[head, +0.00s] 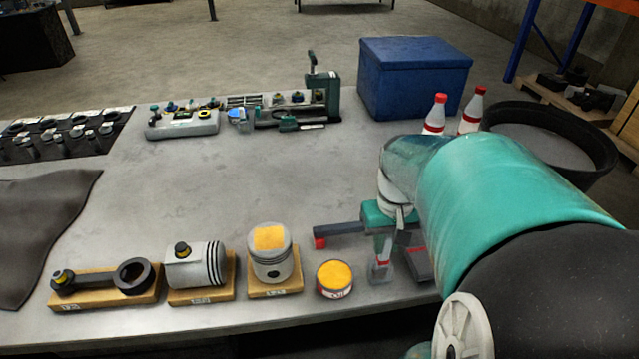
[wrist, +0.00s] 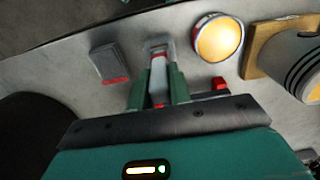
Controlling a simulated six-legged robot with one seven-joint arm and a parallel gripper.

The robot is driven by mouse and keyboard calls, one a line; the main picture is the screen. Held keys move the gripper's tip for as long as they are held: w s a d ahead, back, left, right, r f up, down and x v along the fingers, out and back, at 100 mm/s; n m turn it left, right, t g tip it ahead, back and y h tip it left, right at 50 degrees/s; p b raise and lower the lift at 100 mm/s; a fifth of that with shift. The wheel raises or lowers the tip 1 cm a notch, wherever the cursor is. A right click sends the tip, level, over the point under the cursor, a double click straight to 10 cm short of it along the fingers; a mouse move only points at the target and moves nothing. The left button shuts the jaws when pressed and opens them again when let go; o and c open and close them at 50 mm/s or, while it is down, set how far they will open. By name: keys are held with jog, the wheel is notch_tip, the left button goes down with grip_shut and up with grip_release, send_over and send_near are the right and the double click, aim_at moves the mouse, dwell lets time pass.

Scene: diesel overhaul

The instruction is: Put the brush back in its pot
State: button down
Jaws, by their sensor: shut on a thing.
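My gripper (head: 383,240) is low over the front right of the bench. In the wrist view its green fingers (wrist: 158,92) are shut on a slim pale thing with a red band, which I take for the brush (wrist: 158,73). A grey end shows beyond the fingertips; whether it touches the bench I cannot tell. A small round tin with an orange-yellow top (head: 335,279) stands to the left of my gripper, apart from it; it also shows in the wrist view (wrist: 217,37). I cannot tell whether this is the pot.
A piston (head: 270,262), another piston lying on its side (head: 195,268) and a connecting rod (head: 105,278) rest on wooden blocks along the front. A dark block with a red edge (wrist: 108,64) lies beside my gripper. Behind are bottles (head: 436,115) and a blue box (head: 414,80). The bench middle is clear.

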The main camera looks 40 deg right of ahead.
jog(key=shift+f, duration=0.15)
jog(key=c, duration=1.2)
grip_release()
notch_tip(320, 180, up, 14)
jog(key=shift+a+f, duration=0.15)
